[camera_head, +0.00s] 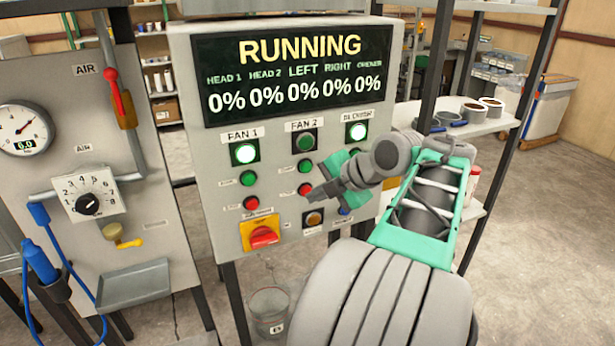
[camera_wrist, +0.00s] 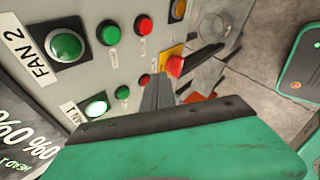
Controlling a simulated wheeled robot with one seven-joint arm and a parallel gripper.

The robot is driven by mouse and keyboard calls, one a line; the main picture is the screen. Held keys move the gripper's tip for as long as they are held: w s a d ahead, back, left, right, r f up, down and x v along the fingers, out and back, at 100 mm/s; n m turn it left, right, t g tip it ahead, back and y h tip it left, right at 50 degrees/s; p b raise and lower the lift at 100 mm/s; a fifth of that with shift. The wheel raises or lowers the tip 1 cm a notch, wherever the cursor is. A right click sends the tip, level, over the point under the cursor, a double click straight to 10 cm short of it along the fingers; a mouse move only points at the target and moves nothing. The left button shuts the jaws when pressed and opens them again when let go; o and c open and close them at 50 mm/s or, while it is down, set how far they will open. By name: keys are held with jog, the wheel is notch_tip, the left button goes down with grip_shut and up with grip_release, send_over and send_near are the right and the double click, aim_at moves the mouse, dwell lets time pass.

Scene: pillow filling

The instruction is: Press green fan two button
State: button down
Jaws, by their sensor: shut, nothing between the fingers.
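The control panel (camera_head: 220,200) shows a FAN 2 column with a label, a large dark green lamp (camera_head: 305,141), a small green button (camera_head: 305,165) and a red button (camera_head: 305,188) below it. In the wrist view, the lamp (camera_wrist: 66,45), small green button (camera_wrist: 110,34) and red button (camera_wrist: 144,25) run along the top.
The FAN 1 lamp (camera_head: 244,152) and the right column's lamp (camera_head: 356,131) are lit. A yellow switch with a red knob (camera_head: 263,236) sits at the panel's lower left. The display (camera_head: 295,75) reads RUNNING. A shelf (camera_head: 480,125) stands to the right.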

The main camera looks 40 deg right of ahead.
aim_at(306, 167)
jog(key=s+d+n, duration=0.2)
jog(key=shift+s+d+r, duration=0.2)
jog(key=shift+d+r, duration=0.1)
jog(key=shift+d, duration=0.05)
jog(key=shift+w+d+p, duration=0.35)
jog(key=shift+w+d, duration=0.05)
jog(key=shift+w, duration=1)
jog(key=shift+w+d+p, duration=0.4)
jog(key=shift+w+d, duration=0.05)
jog(key=shift+w, duration=1)
jog(key=shift+w+d+p, duration=0.35)
jog(key=shift+w+d, duration=0.05)
jog(key=shift+w, duration=1)
jog(key=shift+w, duration=0.1)
jog(key=shift+w+d+b, duration=0.1)
jog(key=shift+w+b, duration=0.2)
